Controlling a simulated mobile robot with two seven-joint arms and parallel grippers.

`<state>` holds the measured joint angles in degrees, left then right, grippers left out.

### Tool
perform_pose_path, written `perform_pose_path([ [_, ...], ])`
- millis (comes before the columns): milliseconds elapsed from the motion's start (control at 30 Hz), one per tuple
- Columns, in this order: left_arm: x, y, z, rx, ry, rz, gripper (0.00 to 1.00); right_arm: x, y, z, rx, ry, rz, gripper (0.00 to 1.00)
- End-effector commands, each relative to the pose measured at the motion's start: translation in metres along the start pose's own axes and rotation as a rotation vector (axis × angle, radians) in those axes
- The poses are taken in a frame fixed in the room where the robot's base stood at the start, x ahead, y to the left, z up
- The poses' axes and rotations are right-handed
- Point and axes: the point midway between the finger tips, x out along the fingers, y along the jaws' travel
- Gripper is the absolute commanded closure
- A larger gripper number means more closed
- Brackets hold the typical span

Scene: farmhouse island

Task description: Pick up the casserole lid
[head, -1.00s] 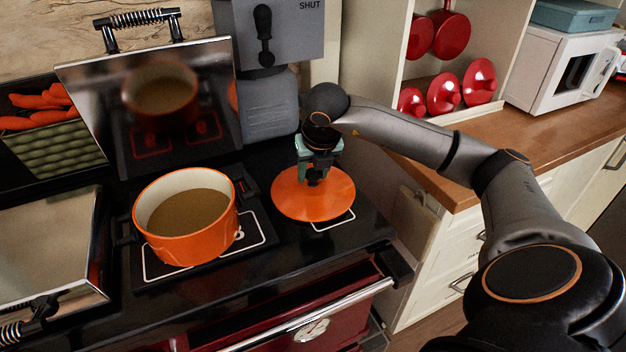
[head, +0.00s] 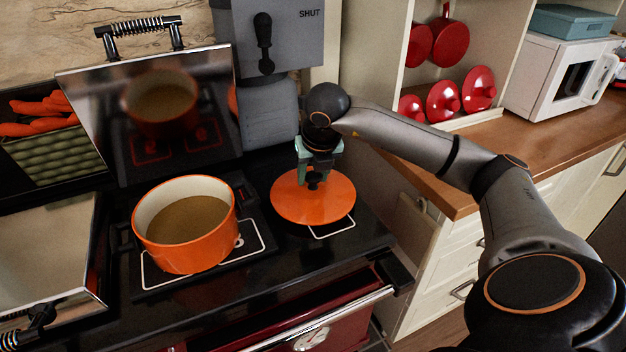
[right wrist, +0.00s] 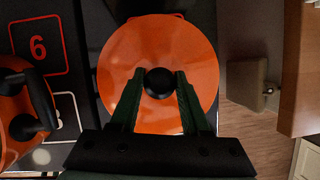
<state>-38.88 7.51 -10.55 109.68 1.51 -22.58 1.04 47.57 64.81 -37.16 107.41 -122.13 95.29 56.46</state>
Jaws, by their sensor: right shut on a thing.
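The orange casserole lid (head: 335,205) is over the stove top, right of the pot, in the head view. It also fills the middle of the right wrist view (right wrist: 190,60). Its black knob (right wrist: 158,83) is between the fingers of my right gripper (head: 315,178), which points down and is shut on it. Whether the lid touches the stove or hangs just above it, I cannot tell. The orange casserole (head: 187,245) stands uncovered on the left, with brown liquid in it. My left gripper is not in view.
A raised shiny hotplate cover (head: 130,90) stands behind the casserole. A grey dispenser marked SHUT (head: 295,45) stands behind my right gripper. A wooden counter (head: 500,140) with a white microwave (head: 565,75) is on the right. Red lids and pans sit on the shelf.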

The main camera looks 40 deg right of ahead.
Motion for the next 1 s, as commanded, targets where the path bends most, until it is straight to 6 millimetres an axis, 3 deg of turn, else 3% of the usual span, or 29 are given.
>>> perform_pose_path([
  [133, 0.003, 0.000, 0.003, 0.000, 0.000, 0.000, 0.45, -0.025, 0.002, 0.008, 0.000, -0.009, 0.006, 1.00],
  [400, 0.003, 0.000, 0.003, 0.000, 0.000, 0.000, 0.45, -0.097, 0.008, -0.015, -0.004, -0.010, 0.005, 1.00],
  [533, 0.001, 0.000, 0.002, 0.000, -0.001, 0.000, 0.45, -0.122, 0.012, -0.038, -0.005, -0.009, 0.001, 1.00],
  [800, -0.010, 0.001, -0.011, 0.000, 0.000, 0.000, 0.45, -0.155, 0.018, -0.070, -0.002, -0.006, 0.002, 1.00],
  [1000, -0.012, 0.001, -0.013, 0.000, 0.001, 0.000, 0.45, -0.163, 0.020, -0.081, 0.000, -0.002, 0.002, 1.00],
])
